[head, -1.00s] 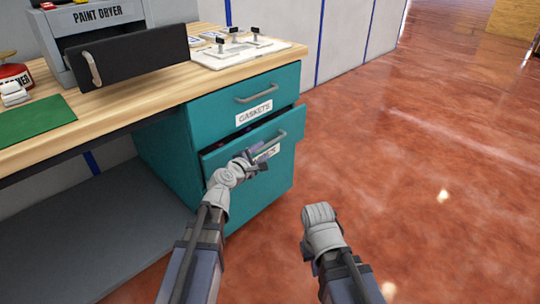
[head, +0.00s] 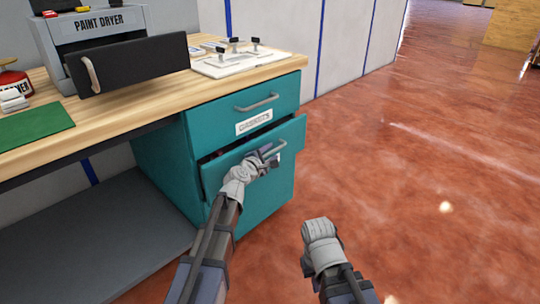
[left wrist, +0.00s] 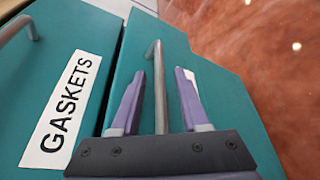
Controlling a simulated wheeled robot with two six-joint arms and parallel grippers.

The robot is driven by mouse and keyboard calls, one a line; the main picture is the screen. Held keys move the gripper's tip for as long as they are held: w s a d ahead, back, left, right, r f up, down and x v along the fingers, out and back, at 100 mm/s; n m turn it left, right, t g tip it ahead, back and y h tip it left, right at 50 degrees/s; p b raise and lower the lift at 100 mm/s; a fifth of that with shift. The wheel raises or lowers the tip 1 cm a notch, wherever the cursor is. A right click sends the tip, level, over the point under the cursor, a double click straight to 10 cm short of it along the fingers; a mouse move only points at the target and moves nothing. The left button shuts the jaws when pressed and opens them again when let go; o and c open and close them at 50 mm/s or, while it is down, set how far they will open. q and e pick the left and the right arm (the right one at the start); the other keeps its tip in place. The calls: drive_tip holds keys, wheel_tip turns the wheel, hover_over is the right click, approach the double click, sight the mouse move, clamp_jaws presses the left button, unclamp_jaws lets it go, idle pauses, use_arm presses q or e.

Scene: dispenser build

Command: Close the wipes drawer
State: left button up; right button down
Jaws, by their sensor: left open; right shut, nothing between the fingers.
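The teal wipes drawer (head: 225,171) is the one below the drawer labelled GASKETS. It stands partly open, its front jutting out from the cabinet. Its grey bar handle (head: 277,148) also shows in the left wrist view (left wrist: 157,60). My left gripper (head: 268,154) is open at this handle, and in the left wrist view the bar runs between its two purple fingers (left wrist: 159,85). The drawer's white label is mostly hidden behind the gripper. My right gripper (head: 318,229) is shut and empty, apart from the cabinet, over the floor.
The gaskets drawer (head: 220,116) above is closed. The wooden worktop (head: 120,114) holds a paint dryer (head: 105,22) with its dark drawer (head: 135,65) pulled out, a green mat (head: 35,125) and a white fixture plate (head: 240,62). Red floor (head: 420,190) to the right is clear.

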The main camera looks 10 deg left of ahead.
use_arm(q)
clamp_jaws()
idle(0.3)
idle(1.1)
